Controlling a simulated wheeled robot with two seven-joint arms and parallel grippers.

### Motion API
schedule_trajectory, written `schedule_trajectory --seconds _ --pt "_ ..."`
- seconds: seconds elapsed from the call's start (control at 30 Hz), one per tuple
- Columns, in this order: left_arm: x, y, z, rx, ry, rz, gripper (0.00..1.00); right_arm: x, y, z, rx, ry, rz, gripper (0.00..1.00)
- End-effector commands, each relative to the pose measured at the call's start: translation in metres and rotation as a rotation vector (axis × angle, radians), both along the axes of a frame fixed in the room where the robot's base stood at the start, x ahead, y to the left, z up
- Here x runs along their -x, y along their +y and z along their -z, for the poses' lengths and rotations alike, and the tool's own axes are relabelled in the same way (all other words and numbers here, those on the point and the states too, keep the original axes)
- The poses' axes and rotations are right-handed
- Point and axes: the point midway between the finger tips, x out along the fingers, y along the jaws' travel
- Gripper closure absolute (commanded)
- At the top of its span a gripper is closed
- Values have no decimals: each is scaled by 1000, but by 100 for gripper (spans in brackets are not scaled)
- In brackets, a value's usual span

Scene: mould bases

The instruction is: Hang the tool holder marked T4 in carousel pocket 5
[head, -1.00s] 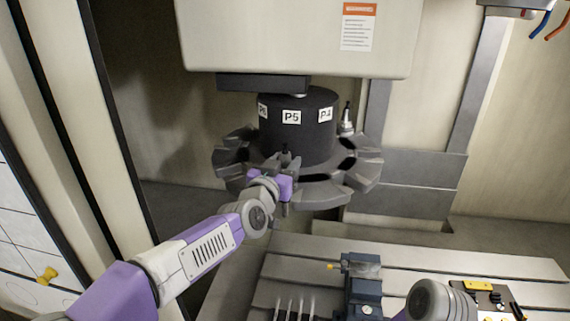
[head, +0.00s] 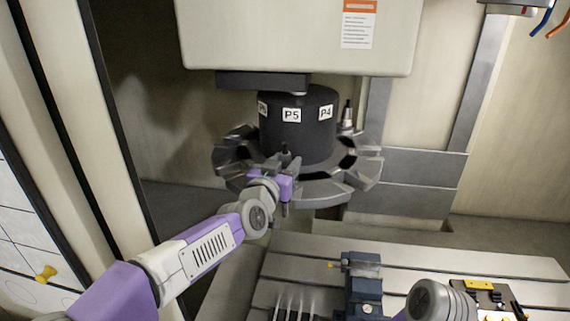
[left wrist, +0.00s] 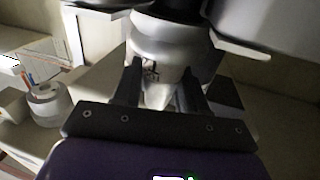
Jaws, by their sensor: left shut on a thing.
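The dark carousel (head: 362,168) has open pockets around its rim, and the P5 label (head: 291,115) faces me on its drum. My left gripper (head: 283,168) is at the near rim below that label, shut on a tool holder (head: 285,149). The holder is upright, its dark top showing above the fingers. In the left wrist view the silver holder (left wrist: 165,42) sits between the dark fingers, with a small mark partly hidden and unreadable. I cannot tell whether it is seated in the pocket. My right gripper is not in view.
Another tool holder (head: 347,117) stands in the carousel near the P4 label (head: 325,113). The machine head (head: 290,40) is above. Below are a slotted table (head: 420,255), a vise (head: 361,285) and several slim upright items (head: 293,305).

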Motion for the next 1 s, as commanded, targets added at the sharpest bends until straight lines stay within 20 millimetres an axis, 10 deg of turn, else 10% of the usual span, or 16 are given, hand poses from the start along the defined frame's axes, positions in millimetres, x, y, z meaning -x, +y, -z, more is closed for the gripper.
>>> schedule_trajectory --seconds 0.53,0.57,0.6,0.73,1.0 --pt "1 0 0 5 -9 -1 100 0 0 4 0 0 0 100" --pt "1 0 0 5 -9 -1 55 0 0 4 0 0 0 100" --pt "1 0 1 4 -8 -1 48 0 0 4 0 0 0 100" --pt "0 0 2 2 -6 0 29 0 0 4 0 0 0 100" --pt "0 0 9 -4 9 1 28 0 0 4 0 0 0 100"
